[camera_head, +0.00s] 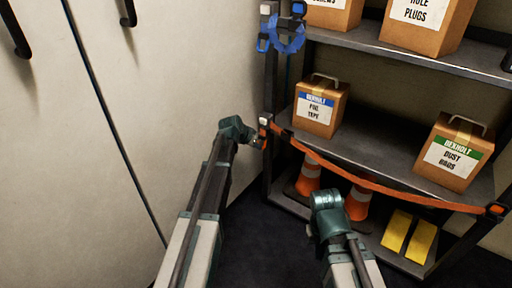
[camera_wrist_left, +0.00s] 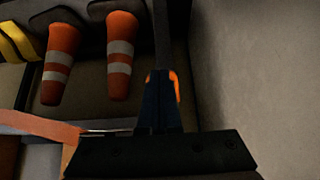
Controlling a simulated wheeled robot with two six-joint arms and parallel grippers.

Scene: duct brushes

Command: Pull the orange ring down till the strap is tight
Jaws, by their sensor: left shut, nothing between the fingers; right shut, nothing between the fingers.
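An orange strap (camera_head: 375,185) runs across the front of the shelf and sags between its two ends. At its left end, by the shelf's left post, a small orange ring (camera_head: 264,137) hangs below a buckle. My left gripper (camera_head: 254,142) is right at the ring, shut and empty. In the left wrist view the closed fingers (camera_wrist_left: 161,100) hide most of the ring, and an orange edge (camera_wrist_left: 177,86) shows just right of them. Whether they touch it I cannot tell. My right gripper (camera_head: 350,238) is low before the shelf, its fingers mostly hidden by its wrist.
Boxes labelled foil tape (camera_head: 320,105) and dust bags (camera_head: 455,152) stand on the middle shelf. Traffic cones (camera_head: 309,176) and a yellow item (camera_head: 408,236) sit below. A pale cabinet (camera_head: 160,100) closes off the left.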

